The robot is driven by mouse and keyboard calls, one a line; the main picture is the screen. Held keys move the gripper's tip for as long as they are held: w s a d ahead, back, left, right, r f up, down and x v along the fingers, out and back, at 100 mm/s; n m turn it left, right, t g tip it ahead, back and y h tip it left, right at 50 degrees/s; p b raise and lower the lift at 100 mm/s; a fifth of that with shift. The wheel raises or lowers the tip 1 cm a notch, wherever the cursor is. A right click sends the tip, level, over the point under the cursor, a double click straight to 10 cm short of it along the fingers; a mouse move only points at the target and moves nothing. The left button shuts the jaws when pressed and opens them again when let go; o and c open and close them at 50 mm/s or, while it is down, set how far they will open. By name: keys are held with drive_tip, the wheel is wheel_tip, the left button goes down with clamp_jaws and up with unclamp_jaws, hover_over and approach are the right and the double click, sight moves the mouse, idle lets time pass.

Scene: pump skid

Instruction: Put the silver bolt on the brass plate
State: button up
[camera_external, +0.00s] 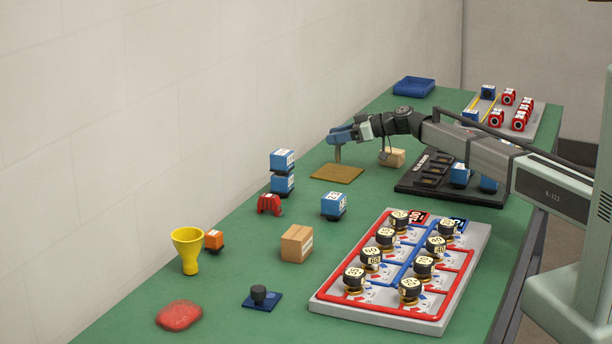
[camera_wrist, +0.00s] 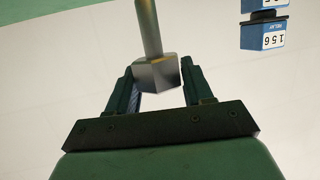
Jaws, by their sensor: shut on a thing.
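The silver bolt (camera_wrist: 157,70) is between the fingers of my gripper (camera_wrist: 160,88) in the wrist view, held at its hex head with the shank pointing away. In the external view, my gripper (camera_external: 341,136) is above the brass plate (camera_external: 337,174), and the bolt (camera_external: 338,155) hangs down from it. The shank's lower end is at or just above the plate; I cannot tell whether it touches. The plate lies flat on the green table.
Blue relay blocks (camera_external: 283,160) stand stacked to the left of the plate. A cardboard box (camera_external: 392,157) and a black tray (camera_external: 452,180) are to the right. A pipe board (camera_external: 400,270) with several gauges lies in front.

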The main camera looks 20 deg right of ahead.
sight(338, 147)
drive_tip(key=shift+f, duration=1.7)
drive_tip(key=shift+f, duration=0.1)
drive_tip(key=o, duration=1.1)
drive_tip(key=shift+s+d, duration=0.1)
drive_tip(key=v, duration=1.2)
